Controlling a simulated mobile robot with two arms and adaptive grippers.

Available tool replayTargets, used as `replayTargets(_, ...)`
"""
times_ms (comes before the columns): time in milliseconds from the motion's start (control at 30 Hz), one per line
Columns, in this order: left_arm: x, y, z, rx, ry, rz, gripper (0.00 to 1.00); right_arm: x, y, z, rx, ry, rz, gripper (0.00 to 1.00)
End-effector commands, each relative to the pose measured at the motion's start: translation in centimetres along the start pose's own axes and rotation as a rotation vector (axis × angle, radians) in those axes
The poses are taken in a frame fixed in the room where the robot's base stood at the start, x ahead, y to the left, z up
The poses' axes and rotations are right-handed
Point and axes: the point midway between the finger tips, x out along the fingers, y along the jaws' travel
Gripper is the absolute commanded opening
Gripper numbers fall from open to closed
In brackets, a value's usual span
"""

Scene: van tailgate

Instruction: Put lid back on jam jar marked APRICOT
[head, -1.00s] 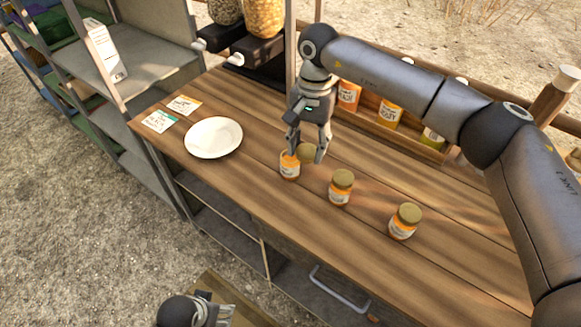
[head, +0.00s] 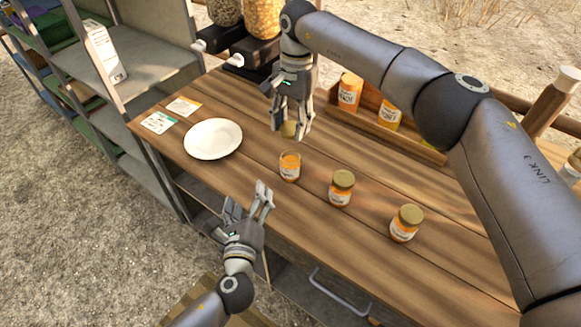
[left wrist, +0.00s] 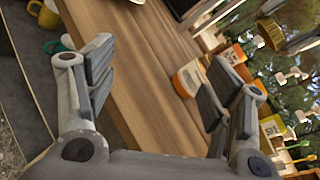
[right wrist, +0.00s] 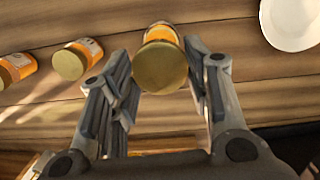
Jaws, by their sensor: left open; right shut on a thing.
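An open jam jar (head: 290,167) with orange contents and a pale label stands upright on the wooden counter; its wording is too small to read. My right gripper (head: 290,128) is shut on a gold lid (head: 289,130), held behind the jar and apart from it. In the right wrist view the lid (right wrist: 160,67) sits between the fingertips, with the jar (right wrist: 162,33) beyond. My left gripper (head: 248,200) is open and empty in front of the jar, near the counter's front edge. The left wrist view shows the jar (left wrist: 190,77) beyond its fingers and the lid (left wrist: 271,33) at upper right.
Two lidded jars (head: 341,188) (head: 405,222) stand to the right of the open one. A white plate (head: 213,139) and two cards (head: 158,122) (head: 184,106) lie to the left. A wooden rack (head: 415,143) of labelled bottles and dispensers (head: 262,22) line the back.

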Motion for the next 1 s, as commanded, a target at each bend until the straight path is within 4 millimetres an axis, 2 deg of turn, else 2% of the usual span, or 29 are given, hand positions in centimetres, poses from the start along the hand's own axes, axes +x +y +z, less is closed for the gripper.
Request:
replayTargets(100,0.5,-2.2,-1.4,0.261,-0.013,-0.132,0.75,0.0,0.0,0.0,0.0,0.0,0.0,0.36)
replayTargets(200,0.5,-3.6,-2.5,0.435,-0.025,-0.219,0.75,0.0,0.0,0.0,0.0,0.0,0.0,0.36)
replayTargets(333,0.4,-4.5,-3.6,0.581,-0.039,-0.29,0.75,0.0,0.0,0.0,0.0,0.0,0.0,0.36)
replayTargets(500,0.3,-4.9,-4.2,0.641,-0.044,-0.32,0.75,0.0,0.0,0.0,0.0,0.0,0.0,0.36)
replayTargets(800,0.4,-4.9,-4.1,0.636,-0.044,-0.317,0.75,0.0,0.0,0.0,0.0,0.0,0.0,0.36)
replayTargets(1000,2.3,-5.5,-4.1,0.635,-0.047,-0.316,0.75,0.0,0.0,0.0,0.0,0.0,0.0,0.36)
